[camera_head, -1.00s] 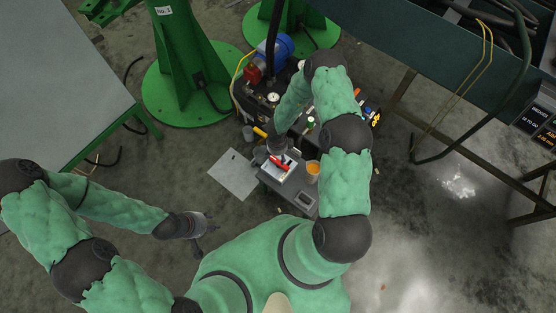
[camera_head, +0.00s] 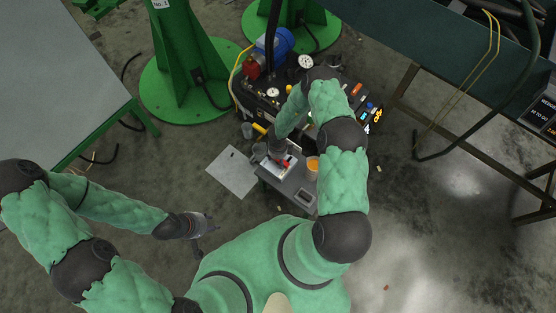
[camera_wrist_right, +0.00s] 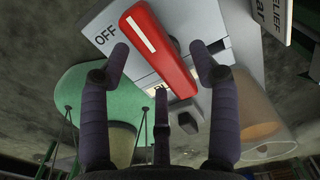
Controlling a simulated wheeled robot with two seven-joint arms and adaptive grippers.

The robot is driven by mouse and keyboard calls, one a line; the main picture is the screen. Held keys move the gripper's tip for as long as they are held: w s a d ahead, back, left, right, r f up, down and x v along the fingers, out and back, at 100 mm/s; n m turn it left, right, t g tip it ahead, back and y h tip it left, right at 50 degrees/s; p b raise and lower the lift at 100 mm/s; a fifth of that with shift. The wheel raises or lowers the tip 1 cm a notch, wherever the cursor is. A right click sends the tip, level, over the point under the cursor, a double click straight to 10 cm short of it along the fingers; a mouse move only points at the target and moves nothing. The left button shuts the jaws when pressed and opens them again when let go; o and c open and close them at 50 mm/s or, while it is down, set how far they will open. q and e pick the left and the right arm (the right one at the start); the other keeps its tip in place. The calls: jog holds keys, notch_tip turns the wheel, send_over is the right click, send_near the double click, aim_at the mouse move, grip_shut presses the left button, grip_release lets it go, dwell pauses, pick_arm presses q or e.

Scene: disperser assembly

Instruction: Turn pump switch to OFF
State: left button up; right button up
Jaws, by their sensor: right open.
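The pump switch is a red lever (camera_wrist_right: 158,48) with a white stripe, on a pale plate (camera_wrist_right: 200,18) marked OFF at the left. In the right wrist view it lies slanted, its upper end near the OFF lettering. My right gripper (camera_wrist_right: 160,52) is open, one finger at each side of the lever; I cannot tell whether either touches it. In the head view, the red lever (camera_head: 286,162) shows partly beside my right gripper (camera_head: 277,156), which hides the rest. My left gripper (camera_head: 212,223) hangs over the floor at the lower left, far from the switch; its opening is unclear.
An orange-topped cup (camera_head: 312,164) stands close right of the switch. Pump equipment with a blue motor (camera_head: 276,42) and gauges is behind. A grey table (camera_head: 55,70) is at left, a dark bench (camera_head: 460,70) at upper right. Floor at left is open.

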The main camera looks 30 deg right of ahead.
jog(key=shift+f, duration=0.2)
jog(key=c, duration=1.2)
jog(key=shift+o, duration=0.2)
